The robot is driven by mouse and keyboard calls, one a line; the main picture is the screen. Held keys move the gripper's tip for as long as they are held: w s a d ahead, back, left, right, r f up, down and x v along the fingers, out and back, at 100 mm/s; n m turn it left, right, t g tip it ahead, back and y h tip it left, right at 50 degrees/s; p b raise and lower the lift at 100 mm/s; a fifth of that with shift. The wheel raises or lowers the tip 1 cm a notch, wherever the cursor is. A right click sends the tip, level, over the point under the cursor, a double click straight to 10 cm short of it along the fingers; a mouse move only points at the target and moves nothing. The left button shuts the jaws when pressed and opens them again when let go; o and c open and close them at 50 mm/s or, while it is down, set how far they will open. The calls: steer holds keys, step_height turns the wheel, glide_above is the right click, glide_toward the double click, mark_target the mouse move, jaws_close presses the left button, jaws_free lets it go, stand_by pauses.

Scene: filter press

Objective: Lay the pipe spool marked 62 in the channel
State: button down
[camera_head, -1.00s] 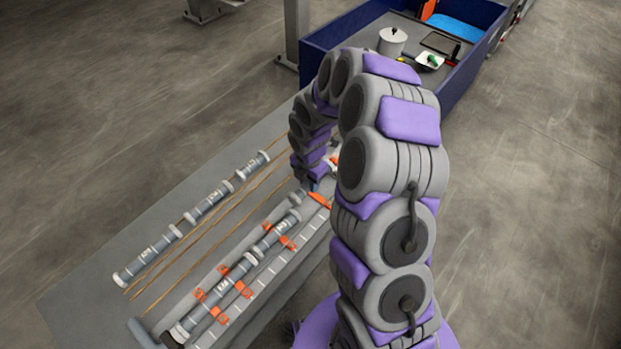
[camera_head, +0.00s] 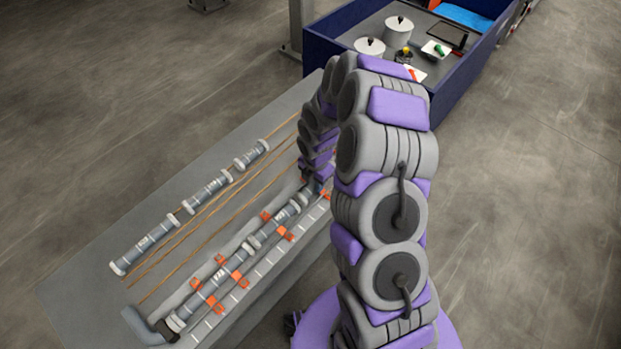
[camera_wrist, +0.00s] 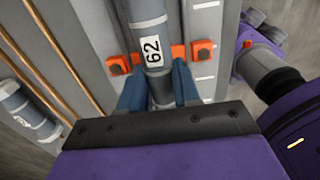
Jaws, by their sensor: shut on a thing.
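The pipe spool marked 62 (camera_wrist: 152,50) is grey with a white label and a pale band in the wrist view. My gripper (camera_wrist: 160,88) is shut on it, one blue-grey finger on each side. The spool lies between two orange brackets (camera_wrist: 118,65) along the channel. I cannot tell whether it rests on the channel floor. In the head view my gripper (camera_head: 313,187) is at the far end of the channel (camera_head: 262,277), and my arm partly hides it. Two other spools (camera_head: 222,283) (camera_head: 268,232) lie end to end in the channel between orange brackets.
Left of the channel, several spools (camera_head: 208,190) lie in a row beside long brown rods (camera_head: 215,212). A grey elbow pipe (camera_head: 143,327) is at the near end. A blue-walled bin (camera_head: 330,66) with pots stands behind. A purple-and-grey thing (camera_wrist: 268,75) is at the right in the wrist view.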

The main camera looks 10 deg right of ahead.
steer(key=shift+d+f, duration=0.1)
steer(key=shift+d, duration=0.4)
steer(key=shift+a, duration=0.4)
steer(key=c, duration=1.1)
jaws_free()
steer(key=shift+a, duration=0.4)
steer(key=shift+c, duration=0.2)
steer(key=o, duration=0.3)
steer(key=shift+a, duration=0.35)
steer(key=shift+o, duration=0.5)
steer(key=shift+d, duration=0.9)
steer(key=shift+a, duration=0.65)
step_height(320, 180, up, 17)
steer(key=p, duration=0.3)
steer(key=shift+d+r, duration=0.15)
steer(key=shift+r, duration=0.05)
